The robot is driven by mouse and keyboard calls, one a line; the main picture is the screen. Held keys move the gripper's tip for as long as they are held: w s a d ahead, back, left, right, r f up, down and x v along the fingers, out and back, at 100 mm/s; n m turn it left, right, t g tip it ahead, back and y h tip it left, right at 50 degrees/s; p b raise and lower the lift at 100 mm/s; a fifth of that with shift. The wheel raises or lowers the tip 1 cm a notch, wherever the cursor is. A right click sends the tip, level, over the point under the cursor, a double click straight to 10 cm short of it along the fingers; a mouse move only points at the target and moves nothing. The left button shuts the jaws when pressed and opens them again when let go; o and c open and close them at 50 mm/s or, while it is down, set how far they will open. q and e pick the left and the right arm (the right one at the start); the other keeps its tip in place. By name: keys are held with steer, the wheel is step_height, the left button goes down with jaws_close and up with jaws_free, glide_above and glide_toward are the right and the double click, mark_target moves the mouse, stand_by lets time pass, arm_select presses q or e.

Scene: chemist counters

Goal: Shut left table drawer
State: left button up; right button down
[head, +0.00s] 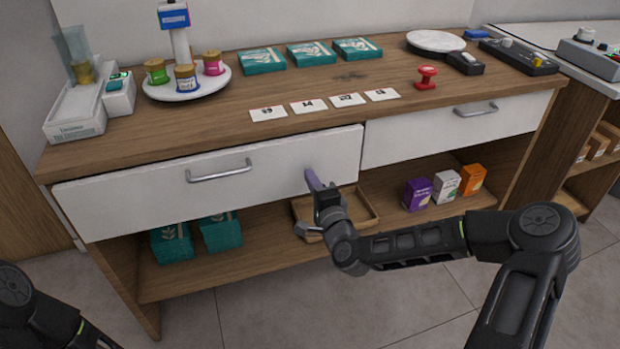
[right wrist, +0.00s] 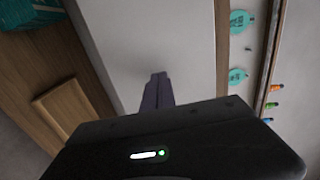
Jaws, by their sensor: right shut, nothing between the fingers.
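The left table drawer (head: 270,173) has a white front with a silver bar handle (head: 219,171). Its front stands slightly forward of the right drawer's front, so it looks a little open. My right gripper (head: 311,177) is shut and empty, its purple-grey fingers at the lower right part of the drawer front, right of the handle. In the right wrist view the shut fingers (right wrist: 157,90) point at the white drawer front (right wrist: 165,35). I cannot tell whether they touch it. Part of my left arm shows at the bottom left, but its gripper does not.
The right drawer (head: 430,135) looks closed. The counter top (head: 205,128) holds cards, teal boxes, a red stamp and a round stand with jars. A wooden tray (head: 368,208) sits on the shelf below, behind my right gripper. Open floor lies in front.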

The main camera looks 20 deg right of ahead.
mark_target(307, 167)
steer(key=shift+w, duration=0.65)
steer(key=w+b, duration=0.1)
steer(key=w, duration=0.3)
steer(key=shift+w+f+b, duration=0.1)
steer(key=shift+w+b, duration=0.1)
steer(key=shift+b, duration=0.15)
arm_select(q)
steer(key=shift+s+f, duration=0.15)
steer(key=shift+f, duration=0.6)
arm_select(e)
steer(key=shift+d+r, duration=0.1)
steer(key=shift+r, duration=0.25)
